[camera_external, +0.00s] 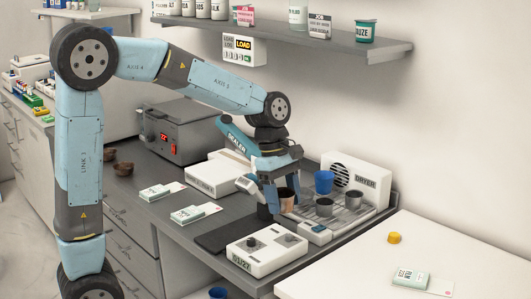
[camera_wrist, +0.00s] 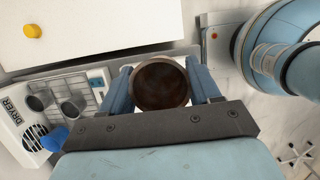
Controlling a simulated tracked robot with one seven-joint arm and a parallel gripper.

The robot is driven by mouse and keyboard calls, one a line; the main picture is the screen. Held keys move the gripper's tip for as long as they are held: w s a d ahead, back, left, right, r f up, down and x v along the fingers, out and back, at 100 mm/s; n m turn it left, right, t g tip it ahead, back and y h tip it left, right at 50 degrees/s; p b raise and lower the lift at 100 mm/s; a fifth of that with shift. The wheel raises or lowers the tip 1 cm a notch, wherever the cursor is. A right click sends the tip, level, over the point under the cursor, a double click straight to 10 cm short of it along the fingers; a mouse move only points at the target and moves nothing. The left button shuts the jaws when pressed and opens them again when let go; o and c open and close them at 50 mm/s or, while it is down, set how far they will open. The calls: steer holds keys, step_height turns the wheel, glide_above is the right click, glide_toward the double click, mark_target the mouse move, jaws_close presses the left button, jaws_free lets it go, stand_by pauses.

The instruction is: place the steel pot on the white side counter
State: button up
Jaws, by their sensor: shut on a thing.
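My gripper (camera_external: 284,196) is shut on a round brown pot (camera_external: 287,203), held upright above the front left of the dryer rack. In the wrist view the brown inside of this pot (camera_wrist: 160,84) shows between the fingers (camera_wrist: 160,85). Two grey steel-looking pots, one darker (camera_external: 323,208) and one lighter (camera_external: 353,199), stand on the rack; they also show at the left of the wrist view (camera_wrist: 73,108). The white side counter (camera_external: 350,270) is at the lower right, and at the top left of the wrist view (camera_wrist: 110,22). My gripper is left of it.
A blue cup (camera_external: 324,182) stands on the rack in front of the white dryer (camera_external: 357,175). A white device with a knob (camera_external: 267,251) sits in front. The side counter holds a yellow cap (camera_external: 394,238) and a green-white box (camera_external: 411,278); most of its top is clear.

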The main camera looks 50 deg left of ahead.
steer(key=s+d+m, duration=0.3)
steer(key=s+d, duration=0.3)
steer(key=d, duration=0.3)
glide_above(344, 285)
steer(key=a, duration=0.1)
steer(key=shift+g, duration=0.3)
steer(key=f, duration=1.4)
steer(key=shift+s+a+f, duration=0.1)
steer(key=shift+s+f, duration=0.1)
steer(key=shift+f, duration=0.05)
steer(key=shift+w+f, duration=0.15)
steer(key=shift+f, duration=0.8)
steer(key=shift+w+f, duration=0.1)
steer(key=shift+f, duration=0.8)
steer(key=shift+f, duration=0.1)
steer(key=o, duration=1)
steer(key=shift+o, duration=0.2)
